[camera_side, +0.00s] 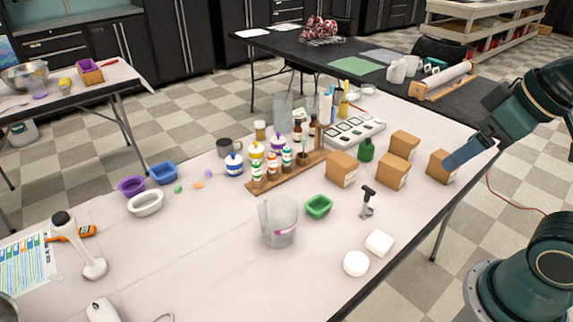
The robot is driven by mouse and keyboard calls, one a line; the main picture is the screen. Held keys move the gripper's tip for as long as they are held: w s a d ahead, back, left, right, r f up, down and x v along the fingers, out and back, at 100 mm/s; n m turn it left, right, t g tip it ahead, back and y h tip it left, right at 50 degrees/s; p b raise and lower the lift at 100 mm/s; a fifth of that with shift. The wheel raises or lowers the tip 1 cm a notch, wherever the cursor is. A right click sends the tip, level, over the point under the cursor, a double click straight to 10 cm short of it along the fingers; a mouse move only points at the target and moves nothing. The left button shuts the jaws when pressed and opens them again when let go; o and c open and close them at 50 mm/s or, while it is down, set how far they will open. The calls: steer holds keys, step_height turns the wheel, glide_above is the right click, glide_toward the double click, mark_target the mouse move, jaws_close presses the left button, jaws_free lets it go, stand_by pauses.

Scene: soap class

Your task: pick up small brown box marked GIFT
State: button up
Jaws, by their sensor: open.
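Several brown cardboard boxes stand at the right part of the white table. One box (341,169) is at the left of the group, one (393,174) is in the middle front, and one (404,144) is behind it. A smaller-looking box (438,167) is at the right, near the table edge. Any GIFT lettering is too small to read. My gripper (452,160) comes in from the right, open, with its tip at the right side of the rightmost box and partly covering it. I cannot tell whether they touch.
A green bottle (366,150), a black-handled tool (367,201) and a white tray (355,132) stand near the boxes. A wooden bottle rack (282,175) is left.

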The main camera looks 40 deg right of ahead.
steer(key=shift+o, duration=0.4)
steer(key=w+d+f+n, duration=0.2)
steer(key=w+d+f, duration=0.1)
steer(key=w, duration=0.6)
steer(key=m+t, duration=0.1)
steer(key=t, duration=0.2)
glide_toward(397, 163)
steer(key=shift+y, duration=0.4)
steer(key=shift+d+x, duration=0.1)
steer(key=shift+x, duration=1.7)
steer(key=shift+d+x, duration=0.15)
steer(key=shift+x, duration=1.7)
steer(key=shift+f, duration=0.1)
